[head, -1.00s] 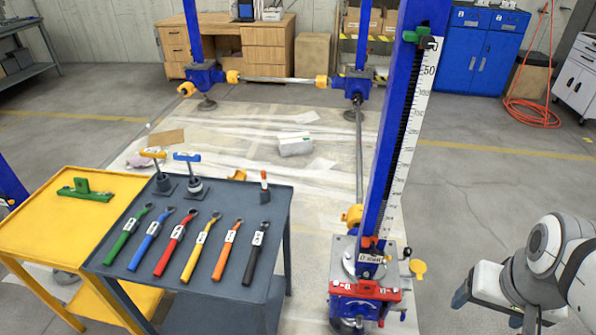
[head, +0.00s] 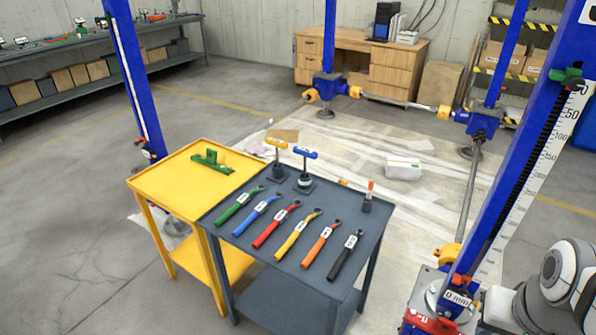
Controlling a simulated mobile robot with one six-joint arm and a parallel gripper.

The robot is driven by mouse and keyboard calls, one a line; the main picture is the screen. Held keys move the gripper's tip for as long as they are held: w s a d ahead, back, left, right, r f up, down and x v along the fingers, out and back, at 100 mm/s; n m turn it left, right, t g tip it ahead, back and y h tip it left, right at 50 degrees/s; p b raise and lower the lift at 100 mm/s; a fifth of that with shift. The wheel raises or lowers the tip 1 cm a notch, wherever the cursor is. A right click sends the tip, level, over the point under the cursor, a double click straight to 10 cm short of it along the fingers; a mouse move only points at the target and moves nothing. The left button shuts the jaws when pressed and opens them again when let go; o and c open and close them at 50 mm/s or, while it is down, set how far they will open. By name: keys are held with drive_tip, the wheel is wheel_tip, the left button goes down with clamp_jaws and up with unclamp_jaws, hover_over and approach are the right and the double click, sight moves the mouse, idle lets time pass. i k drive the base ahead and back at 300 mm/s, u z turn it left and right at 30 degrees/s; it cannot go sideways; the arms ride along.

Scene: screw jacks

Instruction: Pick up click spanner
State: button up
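Several spanners lie in a slanting row on the dark grey cart top: green (head: 239,207), blue (head: 256,215), red (head: 276,224), yellow (head: 298,234), orange (head: 320,246) and black (head: 346,256). Each has a white label, too small to read. I cannot tell which one is the click spanner. My arm shows at the right edge, well to the right of the cart. My gripper's fingers are not visible at its lower end near the screw jack, so its opening cannot be made out.
The grey cart (head: 268,252) adjoins a yellow cart (head: 160,183) holding a green tool (head: 212,161). Two T-handled tools (head: 277,160) (head: 304,170) and an orange-tipped tool (head: 368,197) stand behind the spanners. A blue screw jack (head: 515,165) rises between cart and arm. Floor at left is clear.

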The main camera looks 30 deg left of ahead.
sight(262, 207)
drive_tip(key=u, duration=3.35)
drive_tip(key=i, duration=2.45)
drive_tip(key=z, duration=1.15)
